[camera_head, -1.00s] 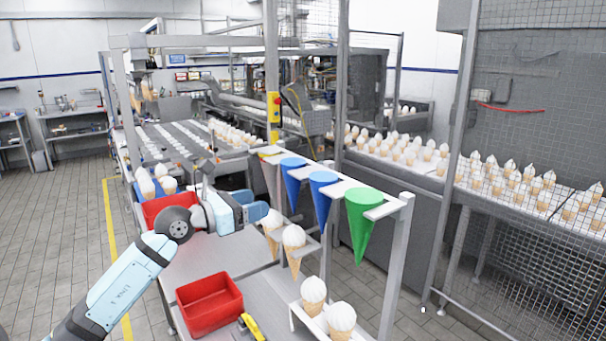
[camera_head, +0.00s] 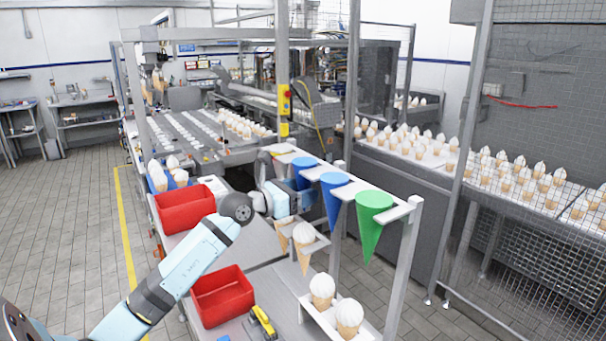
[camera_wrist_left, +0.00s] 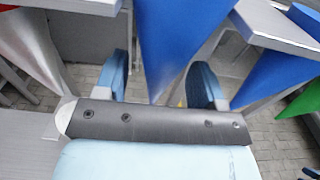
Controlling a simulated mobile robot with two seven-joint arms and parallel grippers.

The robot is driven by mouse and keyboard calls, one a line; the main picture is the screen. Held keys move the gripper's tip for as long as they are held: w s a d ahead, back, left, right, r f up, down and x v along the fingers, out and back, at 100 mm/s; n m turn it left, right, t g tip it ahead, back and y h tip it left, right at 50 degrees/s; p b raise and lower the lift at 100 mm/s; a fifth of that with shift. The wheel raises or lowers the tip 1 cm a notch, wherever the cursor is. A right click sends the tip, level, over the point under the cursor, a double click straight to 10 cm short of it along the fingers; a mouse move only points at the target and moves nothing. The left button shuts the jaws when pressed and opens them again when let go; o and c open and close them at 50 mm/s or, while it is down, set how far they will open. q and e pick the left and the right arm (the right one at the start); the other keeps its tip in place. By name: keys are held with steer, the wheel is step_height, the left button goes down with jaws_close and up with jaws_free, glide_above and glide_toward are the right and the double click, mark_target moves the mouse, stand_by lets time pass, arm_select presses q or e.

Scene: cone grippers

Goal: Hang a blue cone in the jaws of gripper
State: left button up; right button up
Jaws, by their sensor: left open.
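Two blue cones hang point-down in the rack, the farther one (camera_head: 305,164) and the nearer one (camera_head: 334,201). My left gripper (camera_head: 300,192) is at the farther blue cone in the head view. In the left wrist view, this blue cone (camera_wrist_left: 180,45) lies between the two blue-padded fingers of my left gripper (camera_wrist_left: 160,85), which are apart. I cannot tell whether a finger touches it. The nearer blue cone (camera_wrist_left: 262,75) is to the right of the fingers. My right gripper is in neither view.
A green cone (camera_head: 372,222) hangs nearest in the white rack (camera_head: 398,211). A pale cone (camera_wrist_left: 30,45) is left of the fingers. Ice cream cones (camera_head: 303,250) stand in lower holders. Two red bins (camera_head: 184,208) and (camera_head: 222,295) and a yellow tool (camera_head: 262,322) are on the bench.

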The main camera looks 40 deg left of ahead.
arm_select(q)
steer(key=c, duration=0.8)
steer(key=shift+r, duration=0.15)
steer(key=shift+r+p, duration=0.35)
steer(key=shift+p, duration=0.15)
steer(key=shift+s, duration=0.1)
